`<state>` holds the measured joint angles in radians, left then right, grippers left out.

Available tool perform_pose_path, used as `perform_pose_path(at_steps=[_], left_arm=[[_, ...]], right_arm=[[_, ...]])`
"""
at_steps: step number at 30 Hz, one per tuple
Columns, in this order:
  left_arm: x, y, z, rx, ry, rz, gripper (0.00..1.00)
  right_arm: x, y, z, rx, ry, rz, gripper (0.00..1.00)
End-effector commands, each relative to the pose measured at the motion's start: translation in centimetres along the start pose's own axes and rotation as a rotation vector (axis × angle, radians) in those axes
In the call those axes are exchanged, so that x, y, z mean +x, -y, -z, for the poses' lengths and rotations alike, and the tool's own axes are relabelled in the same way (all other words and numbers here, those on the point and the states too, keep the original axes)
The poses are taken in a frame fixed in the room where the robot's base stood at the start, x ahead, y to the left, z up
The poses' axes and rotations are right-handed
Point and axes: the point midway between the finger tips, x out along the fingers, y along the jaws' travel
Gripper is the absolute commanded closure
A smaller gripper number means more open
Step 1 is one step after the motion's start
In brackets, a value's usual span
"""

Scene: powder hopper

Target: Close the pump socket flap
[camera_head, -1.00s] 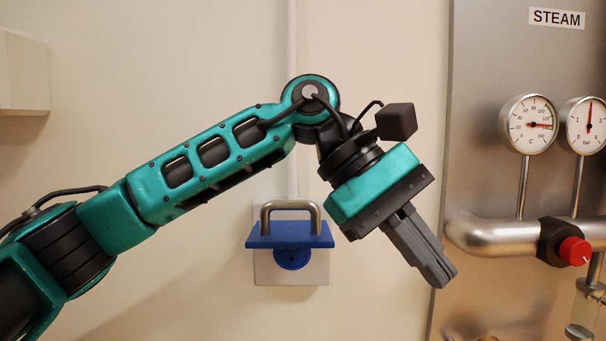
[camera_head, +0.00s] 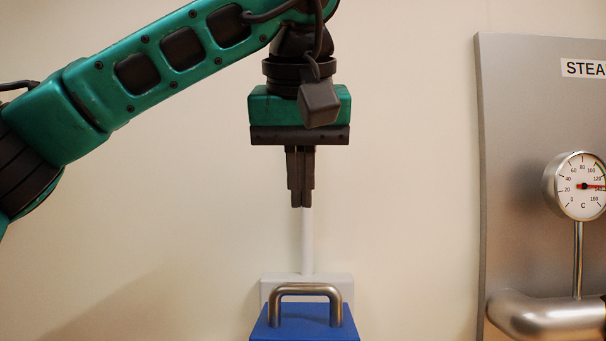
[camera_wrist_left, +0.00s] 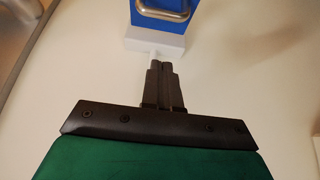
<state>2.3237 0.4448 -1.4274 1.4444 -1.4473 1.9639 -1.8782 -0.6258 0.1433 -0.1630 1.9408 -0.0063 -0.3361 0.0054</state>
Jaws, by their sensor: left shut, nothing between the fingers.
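The pump socket flap (camera_head: 262,328) is a blue plate with a metal bar handle (camera_head: 306,289), low in the head view. It stands out from a pale wall socket box (camera_head: 348,284), so it appears raised; its lower part is cut off by the frame. The flap (camera_wrist_left: 151,23) and its handle (camera_wrist_left: 165,13) also show at the top of the left wrist view. My left gripper (camera_head: 301,205) points straight down above the flap and handle, apart from them. Its fingers (camera_wrist_left: 161,64) are together and empty. My right gripper is not in view.
A white pipe (camera_head: 307,245) runs down the wall to the socket box. At right stands a metal panel (camera_head: 515,120) with a temperature gauge (camera_head: 579,186) and a thick steel pipe (camera_head: 540,316). The wall between is bare.

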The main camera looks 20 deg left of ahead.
Motion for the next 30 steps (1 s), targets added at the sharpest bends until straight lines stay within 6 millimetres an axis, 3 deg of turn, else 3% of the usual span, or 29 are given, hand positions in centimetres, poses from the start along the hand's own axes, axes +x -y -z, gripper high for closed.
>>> perform_pose_path(at_steps=[1,6,12,18,30], left_arm=[[1.4,0.1,-0.1,0.0,0.004,0.002,1.0],[5.0,0.0,-0.1,0.0,0.003,0.001,1.0],[7.5,0.0,-1.8,0.003,0.001,-0.001,1.0],[8.4,0.0,-2.8,0.0,0.002,-0.002,1.0],[8.5,-0.1,-2.9,0.0,0.0,-0.003,1.0]], right_arm=[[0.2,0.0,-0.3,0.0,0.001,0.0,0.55],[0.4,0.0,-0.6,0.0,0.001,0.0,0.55],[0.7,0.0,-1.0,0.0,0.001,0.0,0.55],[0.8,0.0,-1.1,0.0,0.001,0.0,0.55],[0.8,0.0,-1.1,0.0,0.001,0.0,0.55]])
